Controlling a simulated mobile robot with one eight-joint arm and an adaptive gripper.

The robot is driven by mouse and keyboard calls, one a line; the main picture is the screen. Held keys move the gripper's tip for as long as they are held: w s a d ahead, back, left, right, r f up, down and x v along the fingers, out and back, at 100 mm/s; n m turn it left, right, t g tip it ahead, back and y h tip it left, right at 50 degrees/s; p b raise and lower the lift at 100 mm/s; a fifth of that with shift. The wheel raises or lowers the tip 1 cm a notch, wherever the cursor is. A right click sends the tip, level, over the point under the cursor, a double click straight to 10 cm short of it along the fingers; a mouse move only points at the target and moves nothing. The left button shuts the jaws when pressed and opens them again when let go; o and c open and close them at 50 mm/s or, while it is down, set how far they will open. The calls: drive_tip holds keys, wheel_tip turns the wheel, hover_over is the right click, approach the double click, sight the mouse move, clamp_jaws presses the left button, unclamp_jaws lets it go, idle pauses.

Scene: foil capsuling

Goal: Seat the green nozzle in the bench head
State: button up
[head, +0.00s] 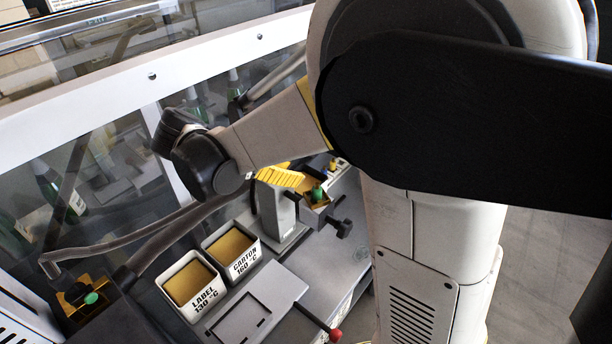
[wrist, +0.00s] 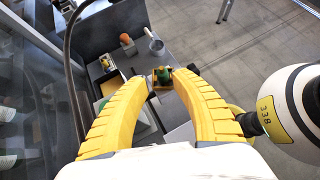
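The green nozzle (head: 317,193) appears to stand upright in a yellow holder (head: 309,183) on the bench, past the grey post. It also shows in the wrist view (wrist: 163,75), between and just beyond my fingertips. My gripper (head: 302,181) has yellow ribbed fingers and reaches down over the bench close to the nozzle. In the wrist view the fingers (wrist: 164,77) are apart, one on each side of the nozzle, with no clear contact. I cannot tell for certain which part is the bench head. Another green-tipped part (head: 91,298) sits in a dark and yellow mount at lower left.
Two white bins, LABEL (head: 190,287) and CARTON (head: 233,251), stand on the bench. A grey post (head: 278,212) and a black knob (head: 344,228) are near the nozzle. A glass panel (head: 90,190) borders the left.

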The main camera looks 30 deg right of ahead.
drive_tip(key=v, duration=0.2)
drive_tip(key=shift+a+r, duration=0.15)
drive_tip(key=shift+a, duration=0.1)
